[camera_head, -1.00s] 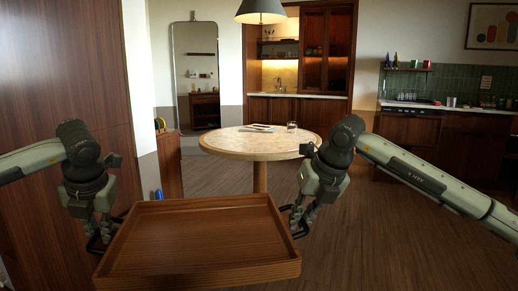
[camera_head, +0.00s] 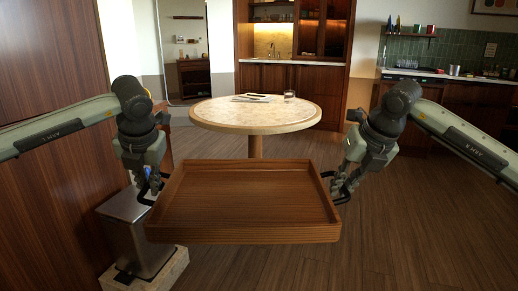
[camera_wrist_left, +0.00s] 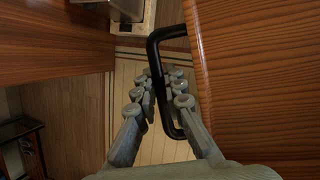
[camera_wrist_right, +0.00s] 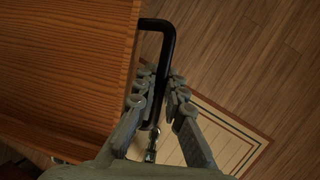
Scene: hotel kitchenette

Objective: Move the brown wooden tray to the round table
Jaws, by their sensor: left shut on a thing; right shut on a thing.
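The brown wooden tray (camera_head: 245,200) is empty and held up off the floor in front of me, roughly level. My left gripper (camera_head: 150,185) is shut on the tray's black left handle, which also shows in the left wrist view (camera_wrist_left: 154,75). My right gripper (camera_head: 342,185) is shut on the black right handle, seen in the right wrist view (camera_wrist_right: 168,60). The round table (camera_head: 255,113) stands beyond the tray, apart from it, with a pale top and a single leg.
Papers or a booklet (camera_head: 252,98) and a glass (camera_head: 289,96) stand on the table's far part. A metal bin-like box (camera_head: 140,235) on a pale base stands at the lower left, close to my left gripper. Wooden panelling (camera_head: 45,200) fills the left side. Floor at right is open.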

